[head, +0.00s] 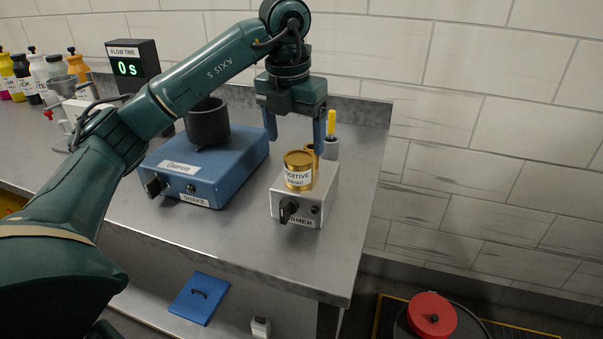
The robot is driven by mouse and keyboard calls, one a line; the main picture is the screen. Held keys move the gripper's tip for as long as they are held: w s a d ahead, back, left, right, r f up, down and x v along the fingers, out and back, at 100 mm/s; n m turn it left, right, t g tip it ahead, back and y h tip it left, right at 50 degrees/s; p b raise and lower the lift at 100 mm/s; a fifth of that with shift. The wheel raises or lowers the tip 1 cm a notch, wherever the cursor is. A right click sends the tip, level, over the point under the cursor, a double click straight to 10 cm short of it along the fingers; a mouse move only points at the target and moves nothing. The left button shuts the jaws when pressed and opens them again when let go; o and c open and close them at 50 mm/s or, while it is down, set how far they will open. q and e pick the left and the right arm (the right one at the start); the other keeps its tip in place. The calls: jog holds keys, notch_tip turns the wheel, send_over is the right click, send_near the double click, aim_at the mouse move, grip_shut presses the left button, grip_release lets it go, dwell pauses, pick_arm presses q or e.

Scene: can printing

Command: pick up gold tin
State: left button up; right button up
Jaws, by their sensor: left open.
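A gold tin (298,170) with a white label reading "DDITIVE" in part stands upright on the white warmer box (292,209) near the right end of the bench. My left gripper (298,132) points down above and behind the tin, with its two fingers apart and nothing seen between them. One finger hangs to the left and the other to the right, near a small grey holder. The gripper appears apart from the tin. A small gold-brown thing shows partly behind the tin. My right gripper is not in view.
A blue shaker box (200,172) with a dark cup (207,124) stands left of the warmer. A grey holder with a yellow-handled tool (331,128) stands behind it. A flow-time display (133,68) and several bottles are further left. The bench's front right is clear.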

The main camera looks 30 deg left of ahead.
aim_at(299, 157)
pick_arm(q)
jog(key=f, duration=0.5)
jog(key=w+f, duration=0.1)
jog(key=f, duration=0.1)
jog(key=shift+d+f+p, duration=0.15)
jog(key=shift+f+p, duration=0.1)
jog(key=shift+p, duration=0.05)
jog(key=shift+c, duration=0.3)
jog(key=shift+w, duration=0.1)
jog(key=c, duration=1.1)
